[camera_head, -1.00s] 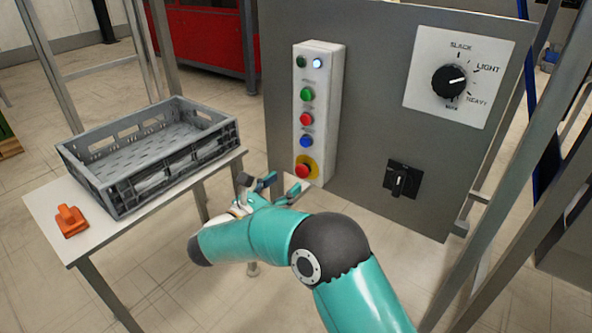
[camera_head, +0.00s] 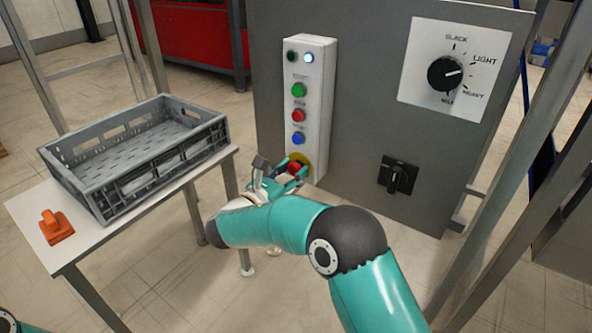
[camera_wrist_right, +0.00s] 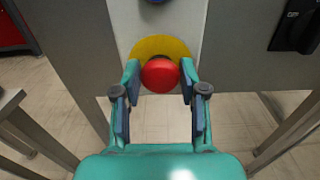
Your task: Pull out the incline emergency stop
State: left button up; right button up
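The emergency stop is a red mushroom button (camera_wrist_right: 160,75) on a yellow disc (camera_wrist_right: 162,47), at the bottom of the white control box (camera_head: 318,100). In the head view the red button (camera_head: 295,167) shows partly behind my right gripper (camera_head: 283,178). In the right wrist view my right gripper (camera_wrist_right: 160,92) is open, one finger on each side of the button. I cannot tell whether the fingers touch it. My left gripper is not in view; only a bit of my left arm shows at the lower left corner.
Above the stop are blue (camera_head: 298,138), red (camera_head: 298,115) and green (camera_head: 299,90) buttons. A rotary dial (camera_head: 444,73) and a black switch (camera_head: 398,175) sit on the grey panel. A grey crate (camera_head: 150,185) and an orange object (camera_head: 55,226) rest on the white table at left.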

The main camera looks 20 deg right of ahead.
grip_shut()
jog(key=shift+s+a+r+p, duration=0.1)
jog(key=shift+s+a+p, duration=0.1)
jog(key=shift+a+p, duration=0.25)
jog(key=shift+s+a, duration=0.2)
jog(key=o, duration=0.8)
grip_release()
jog(key=shift+d, duration=0.1)
jog(key=v, duration=1.2)
jog(key=shift+f, duration=0.2)
